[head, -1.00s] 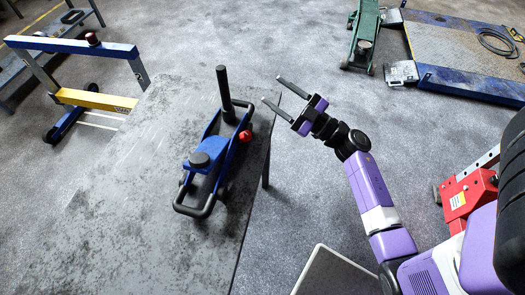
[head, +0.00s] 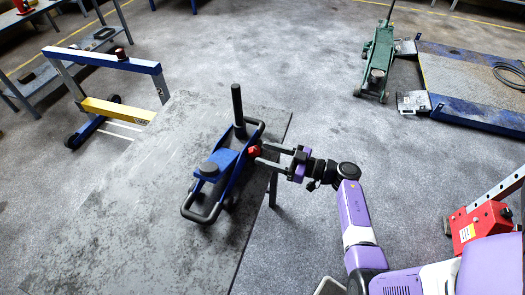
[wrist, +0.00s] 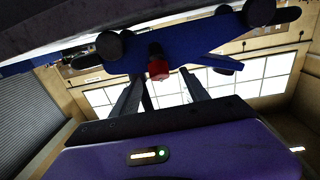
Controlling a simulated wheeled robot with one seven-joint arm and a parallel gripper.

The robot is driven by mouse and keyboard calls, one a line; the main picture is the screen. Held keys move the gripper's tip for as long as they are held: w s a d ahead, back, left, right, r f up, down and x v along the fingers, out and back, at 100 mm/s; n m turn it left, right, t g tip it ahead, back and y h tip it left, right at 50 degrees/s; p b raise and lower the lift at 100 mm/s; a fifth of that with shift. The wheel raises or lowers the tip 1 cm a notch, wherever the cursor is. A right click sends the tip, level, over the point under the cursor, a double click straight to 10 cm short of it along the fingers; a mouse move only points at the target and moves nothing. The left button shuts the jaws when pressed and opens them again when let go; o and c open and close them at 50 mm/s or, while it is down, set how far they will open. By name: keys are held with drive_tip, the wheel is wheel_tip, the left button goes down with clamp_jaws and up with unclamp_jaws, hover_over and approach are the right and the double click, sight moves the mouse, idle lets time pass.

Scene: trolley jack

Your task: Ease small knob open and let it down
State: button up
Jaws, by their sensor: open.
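The blue trolley jack (head: 228,161) stands on the grey bench top, with a black upright handle socket (head: 238,105) and a round black saddle (head: 209,169). The small red knob (head: 254,152) is on its right side. My gripper (head: 262,153) reaches in from the right with its fingers pointing at the knob. In the wrist view the red knob (wrist: 158,69) lies at the far end of the two open fingers (wrist: 163,85), roughly between their tips. I cannot tell whether either finger touches it.
The bench top (head: 120,210) has clear room left of the jack; its right edge runs under my gripper. A blue and yellow frame (head: 105,85) stands behind left. A green jack (head: 378,62), a blue platform (head: 470,90) and a red unit (head: 480,225) stand on the right.

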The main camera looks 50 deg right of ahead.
drive_tip(key=shift+x, duration=1)
drive_tip(key=shift+c, duration=0.2)
clamp_jaws()
